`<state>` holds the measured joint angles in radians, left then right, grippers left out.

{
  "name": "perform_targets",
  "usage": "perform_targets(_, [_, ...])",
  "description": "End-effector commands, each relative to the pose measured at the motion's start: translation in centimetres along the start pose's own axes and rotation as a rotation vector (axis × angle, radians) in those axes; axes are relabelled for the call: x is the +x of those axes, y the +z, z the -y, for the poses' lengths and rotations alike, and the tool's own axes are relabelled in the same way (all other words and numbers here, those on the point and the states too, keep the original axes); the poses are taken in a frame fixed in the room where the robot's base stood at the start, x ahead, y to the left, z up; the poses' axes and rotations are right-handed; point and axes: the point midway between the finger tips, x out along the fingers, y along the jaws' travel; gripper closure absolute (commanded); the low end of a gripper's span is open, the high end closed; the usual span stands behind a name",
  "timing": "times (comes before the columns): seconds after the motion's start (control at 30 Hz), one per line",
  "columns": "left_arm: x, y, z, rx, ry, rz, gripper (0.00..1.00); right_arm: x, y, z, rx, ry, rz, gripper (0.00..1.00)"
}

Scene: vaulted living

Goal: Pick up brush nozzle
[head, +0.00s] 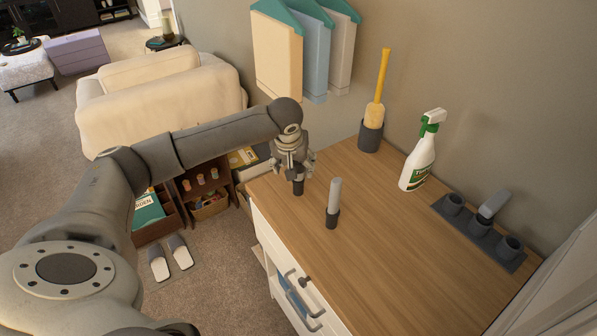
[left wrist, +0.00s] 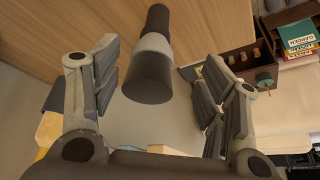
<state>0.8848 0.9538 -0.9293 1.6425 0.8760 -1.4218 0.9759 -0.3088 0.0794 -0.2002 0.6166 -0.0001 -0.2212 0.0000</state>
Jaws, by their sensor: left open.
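What looks like the brush nozzle, a dark cylinder (head: 298,187) in the head view, stands upright on the wooden worktop (head: 400,236) near its left corner. In the left wrist view the nozzle (left wrist: 147,75) shows a wide dark grey end, a light grey band and a narrower black end against the wood. My left gripper (head: 293,168) is over it, pointing down and open. In the wrist view its fingers stand on either side of the nozzle with gaps. The gripper hides the nozzle's upper part in the head view. My right gripper is not in view.
A light grey nozzle with a dark base (head: 333,203) stands close to the right. A dark holder (head: 479,232) with several sockets, a spray bottle (head: 418,165) and a yellow duster in a dark cup (head: 370,136) are farther off. The front right worktop is clear.

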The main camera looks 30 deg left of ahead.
Motion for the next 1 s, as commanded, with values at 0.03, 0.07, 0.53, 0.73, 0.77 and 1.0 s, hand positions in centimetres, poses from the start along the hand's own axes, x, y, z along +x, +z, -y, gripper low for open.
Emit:
perform_targets(0.03, [0.2,0.0,-0.1,0.0,-0.001,0.002,0.33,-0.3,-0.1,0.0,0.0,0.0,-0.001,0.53])
perform_targets(0.07, [0.5,-0.1,-0.2,0.0,0.0,0.002,0.33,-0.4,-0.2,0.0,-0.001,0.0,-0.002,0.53])
perform_targets(0.53, [5.1,-0.3,-0.8,0.002,0.0,0.0,0.33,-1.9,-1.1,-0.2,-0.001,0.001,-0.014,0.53])
perform_targets(0.73, [5.1,-0.3,-0.7,0.002,0.0,0.0,0.37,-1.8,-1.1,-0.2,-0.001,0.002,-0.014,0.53])
perform_targets(0.77, [5.1,-0.3,-0.7,0.002,0.0,0.0,0.4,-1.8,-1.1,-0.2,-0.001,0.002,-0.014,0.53])
perform_targets(1.0, [5.1,-0.3,-0.7,0.002,0.0,0.0,0.71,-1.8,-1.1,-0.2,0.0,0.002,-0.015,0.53])
